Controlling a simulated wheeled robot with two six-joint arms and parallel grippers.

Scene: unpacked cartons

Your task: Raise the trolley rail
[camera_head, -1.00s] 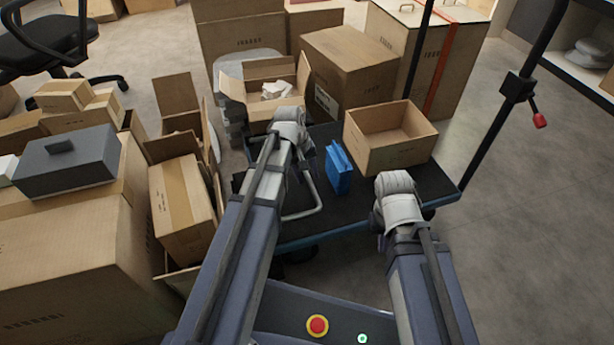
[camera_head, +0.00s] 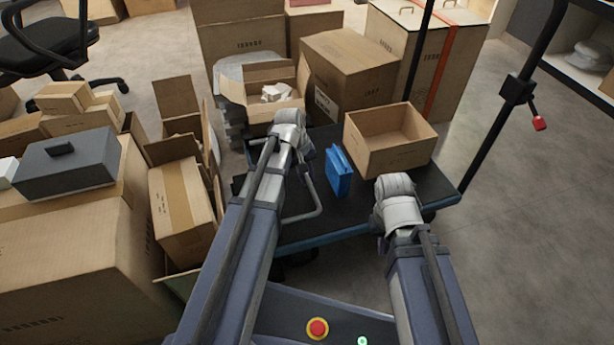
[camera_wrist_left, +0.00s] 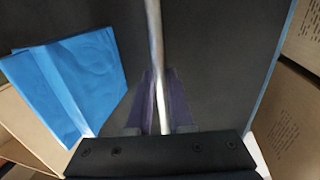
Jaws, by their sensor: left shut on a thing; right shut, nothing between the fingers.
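The trolley rail is a thin grey metal bar (camera_head: 319,196), bent at its near end, over the trolley's black deck (camera_head: 275,215). In the left wrist view the rail (camera_wrist_left: 154,45) runs straight between the dark fingers of my left gripper (camera_wrist_left: 160,85), which is shut on it. In the head view my left wrist hides these fingers. My right gripper (camera_head: 397,222) is mostly hidden under its pale wrist, beside the deck's near edge, away from the rail; it is shut and empty.
A blue object (camera_head: 339,170) stands on the deck beside the rail; it also shows in the left wrist view (camera_wrist_left: 70,85). An open carton (camera_head: 385,155) sits at the deck's right. Cartons crowd the left and back. Bare floor (camera_head: 540,220) lies at the right.

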